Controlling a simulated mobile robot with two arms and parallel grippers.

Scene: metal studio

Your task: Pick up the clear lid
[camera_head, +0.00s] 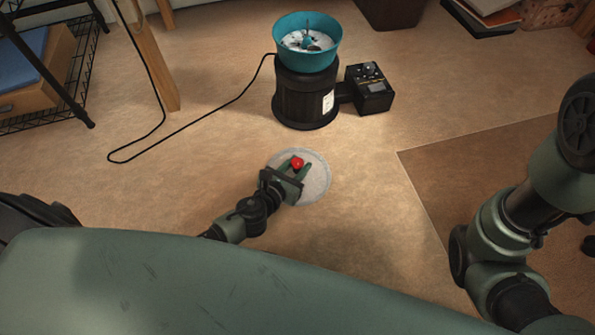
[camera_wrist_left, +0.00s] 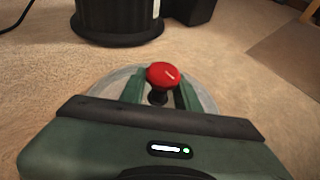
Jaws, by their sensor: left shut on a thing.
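The clear lid (camera_head: 316,178) is a round, see-through disc with a red knob (camera_head: 297,163) on a dark stem. It is in the middle of the head view, on or just above the tan floor; I cannot tell which. My left gripper (camera_head: 293,167) is over the lid, with its green fingers shut on the knob's stem. In the left wrist view the red knob (camera_wrist_left: 163,75) stands between the fingertips (camera_wrist_left: 159,93), and the lid's rim (camera_wrist_left: 205,98) shows around them. The gripper hides part of the lid.
A black tumbler machine (camera_head: 305,95) with a teal bowl (camera_head: 307,57) on top stands beyond the lid. A black control box (camera_head: 370,90) is attached at its right. A black cable (camera_head: 200,128) runs across the floor to the left. A brown mat (camera_head: 480,150) lies at right.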

